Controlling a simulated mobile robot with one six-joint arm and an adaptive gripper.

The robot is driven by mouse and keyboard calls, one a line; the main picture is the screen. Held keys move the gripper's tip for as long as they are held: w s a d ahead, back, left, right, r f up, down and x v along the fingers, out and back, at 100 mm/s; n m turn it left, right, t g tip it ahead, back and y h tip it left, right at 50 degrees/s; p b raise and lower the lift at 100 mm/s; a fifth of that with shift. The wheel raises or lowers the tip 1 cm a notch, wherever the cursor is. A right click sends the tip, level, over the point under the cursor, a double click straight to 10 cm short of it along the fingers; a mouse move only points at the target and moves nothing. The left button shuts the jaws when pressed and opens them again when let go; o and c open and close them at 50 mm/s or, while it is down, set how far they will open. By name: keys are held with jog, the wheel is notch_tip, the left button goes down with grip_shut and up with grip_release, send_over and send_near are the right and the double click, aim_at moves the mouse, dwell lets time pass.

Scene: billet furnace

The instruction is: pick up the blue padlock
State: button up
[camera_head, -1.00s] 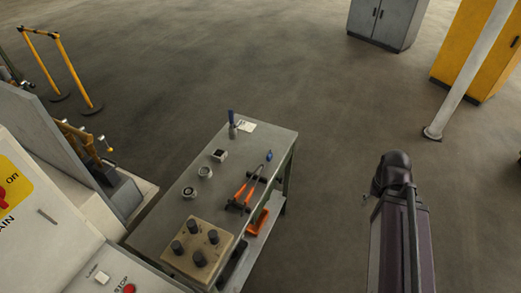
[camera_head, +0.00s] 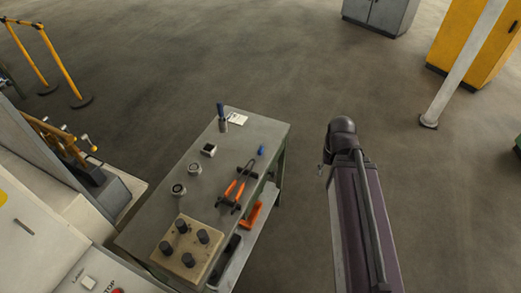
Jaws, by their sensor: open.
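The blue padlock (camera_head: 261,150) is small and lies near the right edge of the grey workbench (camera_head: 250,128), toward its far end. It stands apart from the orange-handled tool beside it. Its shackle is too small to make out. Part of my own arm rises at the right of the picture, clear of the bench. My gripper does not show in this view.
A machine cabinet (camera_head: 30,240) stands left.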

jog(key=shift+a, duration=0.1)
jog(key=o, duration=0.5)
jog(key=shift+w+f, duration=0.1)
jog(key=n+t+y+b, duration=0.5)
jog(key=n+y+b, duration=0.85)
jog(key=b, duration=1.35)
send_near(263, 150)
jog(key=d+r, duration=0.1)
jog(key=s+d+r, duration=0.1)
jog(key=shift+r+n+h, duration=0.25)
jog(key=shift+n+h, duration=0.1)
jog(key=shift+g, duration=0.3)
jog(key=b+x, duration=0.3)
jog(key=x, duration=0.4)
jog(key=shift+f, duration=0.1)
jog(key=shift+b+x, duration=0.3)
jog(key=shift+x, duration=0.45)
